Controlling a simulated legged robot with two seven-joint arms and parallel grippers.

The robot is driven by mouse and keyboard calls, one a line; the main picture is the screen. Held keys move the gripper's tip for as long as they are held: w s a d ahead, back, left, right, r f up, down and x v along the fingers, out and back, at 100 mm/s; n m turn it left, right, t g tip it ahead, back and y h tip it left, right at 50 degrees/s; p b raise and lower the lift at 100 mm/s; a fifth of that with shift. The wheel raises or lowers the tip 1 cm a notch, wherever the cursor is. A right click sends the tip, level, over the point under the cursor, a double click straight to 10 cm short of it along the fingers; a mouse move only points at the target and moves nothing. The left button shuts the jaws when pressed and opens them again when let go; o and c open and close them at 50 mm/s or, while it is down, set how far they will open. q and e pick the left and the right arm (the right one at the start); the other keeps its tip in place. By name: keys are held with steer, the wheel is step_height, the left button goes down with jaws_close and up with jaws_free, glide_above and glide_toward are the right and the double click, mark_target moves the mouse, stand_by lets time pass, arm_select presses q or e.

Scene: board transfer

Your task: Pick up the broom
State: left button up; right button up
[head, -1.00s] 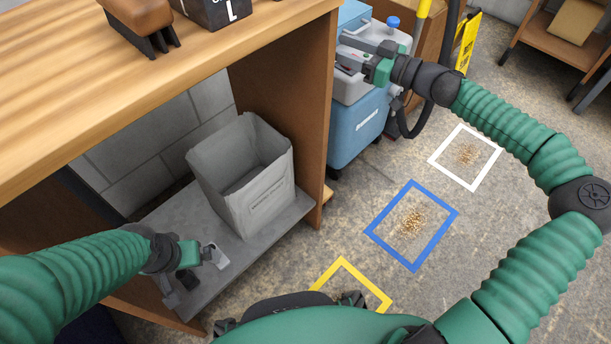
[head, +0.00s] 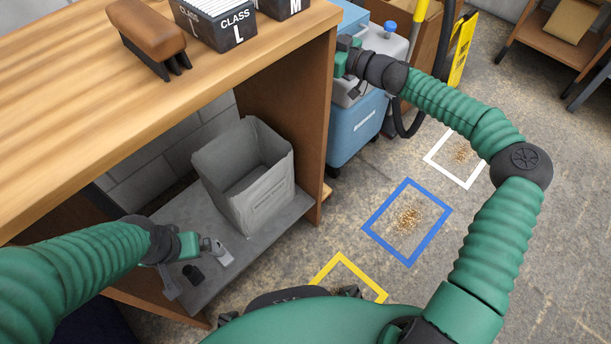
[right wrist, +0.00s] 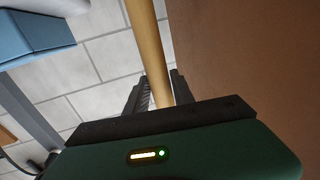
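A pale wooden pole, which looks like the broom's handle (right wrist: 147,40), runs down between the two fingers of my right gripper (right wrist: 157,85) in the right wrist view. The fingers are close on either side of it; whether they press on it I cannot tell. The broom's head is not in view. In the head view my right gripper (head: 344,58) is at the desk's right side panel, above the blue cart, its fingers mostly hidden. My left gripper (head: 215,252) is over the low grey shelf, left of the grey bin; its finger gap is unclear.
The wooden desk (head: 120,110) and its brown side panel (head: 300,100) stand close to my right gripper. The grey bin (head: 262,200) sits on the low shelf. The blue cart (head: 352,135) stands beyond the panel. Floor squares, including a blue one (head: 380,247), hold crumbs.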

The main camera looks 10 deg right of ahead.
jaws_close()
steer(key=shift+r, duration=0.1)
steer(key=shift+r, duration=0.1)
